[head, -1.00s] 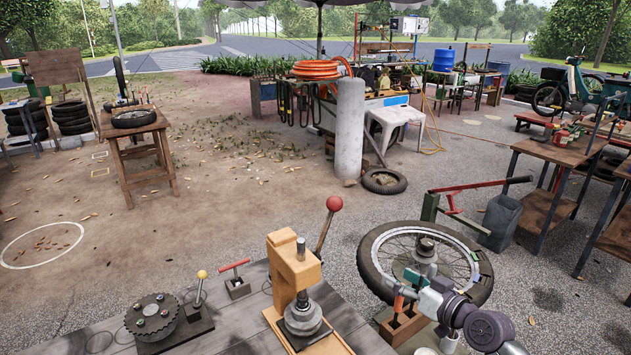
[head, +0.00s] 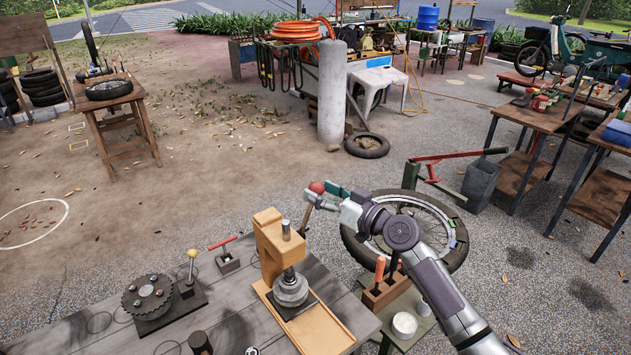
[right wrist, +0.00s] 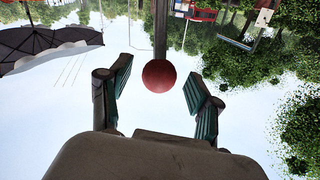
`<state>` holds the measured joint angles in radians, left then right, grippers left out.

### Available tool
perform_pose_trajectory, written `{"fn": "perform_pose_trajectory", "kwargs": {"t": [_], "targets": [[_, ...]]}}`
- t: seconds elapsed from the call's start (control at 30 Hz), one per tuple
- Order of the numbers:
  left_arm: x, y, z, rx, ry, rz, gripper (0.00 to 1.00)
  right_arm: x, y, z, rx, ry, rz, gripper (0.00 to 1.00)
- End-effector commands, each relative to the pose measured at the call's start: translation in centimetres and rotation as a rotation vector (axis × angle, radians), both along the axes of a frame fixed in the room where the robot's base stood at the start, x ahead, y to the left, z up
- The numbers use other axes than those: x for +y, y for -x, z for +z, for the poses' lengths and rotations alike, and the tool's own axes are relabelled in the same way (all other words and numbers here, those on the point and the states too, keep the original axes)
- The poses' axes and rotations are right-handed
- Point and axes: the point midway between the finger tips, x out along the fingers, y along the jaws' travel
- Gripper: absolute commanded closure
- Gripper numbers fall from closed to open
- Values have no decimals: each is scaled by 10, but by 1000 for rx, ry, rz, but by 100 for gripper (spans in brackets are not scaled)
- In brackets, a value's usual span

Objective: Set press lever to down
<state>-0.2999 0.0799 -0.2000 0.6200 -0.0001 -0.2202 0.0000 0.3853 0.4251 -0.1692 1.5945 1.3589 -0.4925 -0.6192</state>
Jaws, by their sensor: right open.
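The press (head: 268,245) is a tan wooden frame with a metal ram, standing on the grey bench. Its lever (head: 305,218) points up from the right side and ends in a red ball knob (head: 317,187). My right gripper (head: 323,194) is at the knob, with its fingers open. In the right wrist view, the red knob (right wrist: 159,76) sits between the two spread green-padded fingers, with a gap on each side. The lever rod (right wrist: 160,30) runs away from the knob there. My left gripper is not in view.
On the bench (head: 85,335) are a dark round indexing plate (head: 148,296), a yellow-knobbed lever (head: 192,262) and a red T-handle (head: 223,245). A spoked wheel (head: 440,220) and a tool block (head: 385,290) are close under my right arm.

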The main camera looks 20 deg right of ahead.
Motion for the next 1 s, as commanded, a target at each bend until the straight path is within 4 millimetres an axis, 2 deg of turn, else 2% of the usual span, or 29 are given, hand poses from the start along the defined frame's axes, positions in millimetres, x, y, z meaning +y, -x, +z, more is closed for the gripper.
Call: {"fn": "perform_pose_trajectory", "kwargs": {"t": [0.2, 0.5, 0.57, 0.9, 1.0], "targets": [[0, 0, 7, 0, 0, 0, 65, 10, -17, 0, 1, -1, 0, 37], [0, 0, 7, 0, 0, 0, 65, 11, -18, -1, 1, 1, 0, 37], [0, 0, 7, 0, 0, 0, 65, 11, -18, -1, 1, 1, 0, 45], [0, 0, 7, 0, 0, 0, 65, 11, -18, -1, 1, 1, -1, 100], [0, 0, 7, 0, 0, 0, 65, 11, -18, -1, 1, 1, -1, 100]]}}
